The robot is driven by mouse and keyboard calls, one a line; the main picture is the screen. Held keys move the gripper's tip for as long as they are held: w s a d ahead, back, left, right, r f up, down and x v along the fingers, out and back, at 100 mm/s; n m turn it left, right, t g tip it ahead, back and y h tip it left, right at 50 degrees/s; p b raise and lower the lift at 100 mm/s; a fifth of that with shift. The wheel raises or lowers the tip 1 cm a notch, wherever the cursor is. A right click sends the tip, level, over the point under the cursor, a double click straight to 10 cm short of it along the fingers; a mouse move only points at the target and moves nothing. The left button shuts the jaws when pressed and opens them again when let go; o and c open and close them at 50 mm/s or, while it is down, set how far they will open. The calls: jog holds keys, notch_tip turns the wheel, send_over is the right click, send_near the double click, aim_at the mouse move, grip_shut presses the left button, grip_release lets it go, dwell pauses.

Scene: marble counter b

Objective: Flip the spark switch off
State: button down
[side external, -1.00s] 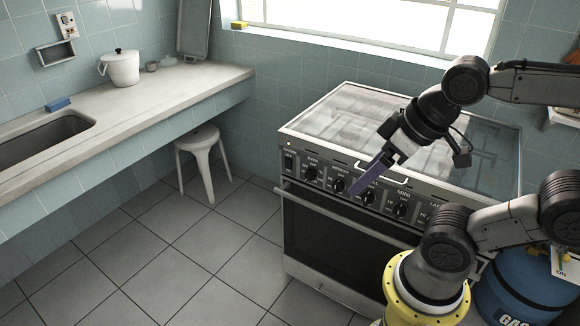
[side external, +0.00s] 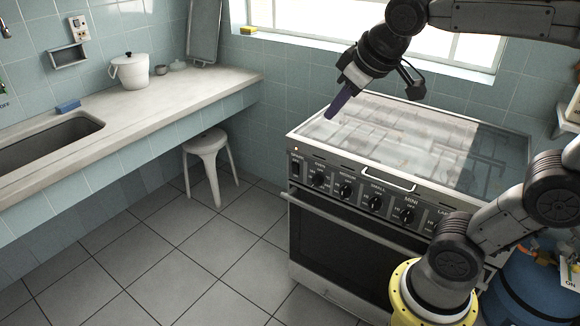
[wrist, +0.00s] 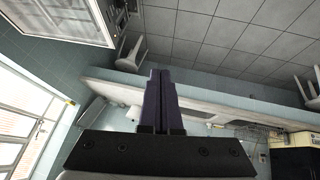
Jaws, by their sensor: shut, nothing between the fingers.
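The spark switch (side external: 295,169) is a small dark rocker at the left end of the stove's front panel, beside a row of black knobs. Its position is too small to tell. The stove (side external: 420,130) has a closed glass lid. My gripper (side external: 329,116) has long purple fingers, pressed together and empty. It points down and left, above the stove's left part, higher than the switch and apart from it. In the wrist view the shut fingers (wrist: 160,75) point toward the stool and counter, and the stove shows at upper left.
A white handle (side external: 388,181) sticks out at the panel's front. A white stool (side external: 206,145) stands left of the stove, by the counter (side external: 150,98) with its sink and white pot. A blue gas bottle (side external: 535,275) stands at right. Tiled floor in front is open.

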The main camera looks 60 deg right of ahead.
aim_at(295, 169)
jog(key=w+d+f+g+h, duration=0.1)
jog(key=w+d+f, duration=0.2)
jog(key=w, duration=0.5)
jog(key=w+d+f+g+h, duration=0.1)
jog(key=w+d+f, duration=0.15)
jog(key=w, duration=0.45)
jog(key=w+d+f+g+h, duration=0.1)
jog(key=w+d+f, duration=0.25)
jog(key=w, duration=0.45)
jog(key=w+d+f+g, duration=0.1)
jog(key=w+d+f, duration=0.1)
jog(key=f, duration=0.8)
jog(key=w+d+f+g, duration=0.2)
jog(key=d+f, duration=0.2)
jog(key=f, duration=0.7)
jog(key=shift+d, duration=0.4)
jog(key=shift+f, duration=0.1)
jog(key=d+f, duration=0.8)
jog(key=shift+f, duration=0.2)
